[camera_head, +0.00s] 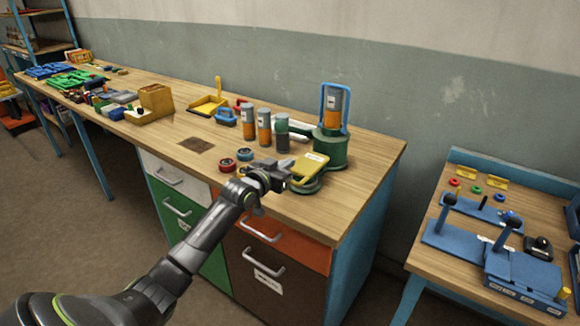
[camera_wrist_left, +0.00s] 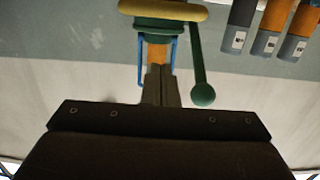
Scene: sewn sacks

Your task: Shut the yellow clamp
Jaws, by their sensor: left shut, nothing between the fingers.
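The yellow clamp (camera_head: 311,167) is a tilted plate with a pale label, above a round green base near the front right of the long bench. In the left wrist view a yellow bar (camera_wrist_left: 185,11) shows at the top, above a green part and a blue bail. My left gripper (camera_head: 284,180) is shut and empty, just left of the yellow plate. I cannot tell whether they touch. Its closed fingers (camera_wrist_left: 160,86) show in the wrist view, below the green part. My right gripper is not in view.
A green holder (camera_head: 331,150) with a blue bail (camera_head: 323,104) and a grey-orange cylinder (camera_head: 334,108) stands behind the clamp. Several cylinders (camera_head: 264,126) stand to its left. Red and blue rings (camera_head: 228,164) lie left of my gripper. A second table (camera_head: 427,262) stands at right.

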